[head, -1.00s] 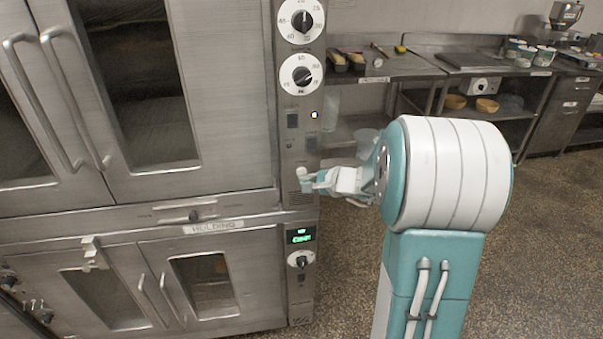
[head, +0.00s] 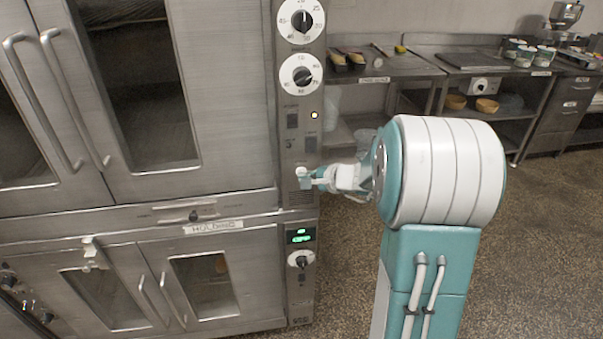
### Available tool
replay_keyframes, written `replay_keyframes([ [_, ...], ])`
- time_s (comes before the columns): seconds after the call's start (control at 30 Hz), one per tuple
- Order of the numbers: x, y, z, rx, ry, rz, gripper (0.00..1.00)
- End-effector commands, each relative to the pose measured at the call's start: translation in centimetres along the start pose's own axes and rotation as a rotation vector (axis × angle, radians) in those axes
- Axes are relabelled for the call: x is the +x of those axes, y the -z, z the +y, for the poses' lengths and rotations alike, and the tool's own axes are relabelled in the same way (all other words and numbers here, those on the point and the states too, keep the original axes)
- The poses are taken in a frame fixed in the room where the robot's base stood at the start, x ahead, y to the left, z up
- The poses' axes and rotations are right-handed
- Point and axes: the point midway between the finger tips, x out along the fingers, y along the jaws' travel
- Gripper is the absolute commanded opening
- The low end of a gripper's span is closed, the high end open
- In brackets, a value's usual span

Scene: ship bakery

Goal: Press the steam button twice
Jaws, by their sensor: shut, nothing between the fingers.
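The oven's narrow control panel (head: 300,130) runs upright beside the steel doors in the head view. The labels are too small to read, so I cannot tell which control is the steam button. My gripper (head: 305,178) is shut and empty. Its tip is at the lower part of the panel, below the dark controls, and covers part of it. I cannot tell whether it touches the panel.
Two round dials (head: 302,74) sit higher on the panel. A green display (head: 300,236) and a knob (head: 301,259) are below. Long door handles (head: 75,100) stick out at left. A steel worktable (head: 385,68) stands behind. The speckled floor (head: 545,230) is clear at right.

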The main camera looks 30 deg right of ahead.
Motion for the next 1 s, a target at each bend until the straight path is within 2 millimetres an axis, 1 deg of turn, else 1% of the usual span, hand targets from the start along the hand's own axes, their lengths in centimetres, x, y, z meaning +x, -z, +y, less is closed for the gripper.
replay_keyframes([
  [0.6, 0.2, 0.2, -0.2, 0.0, 0.0, 0.0, 0.0],
  [1.0, -0.8, -0.6, 0.6, -0.001, 0.0, 0.001, 0.0],
])
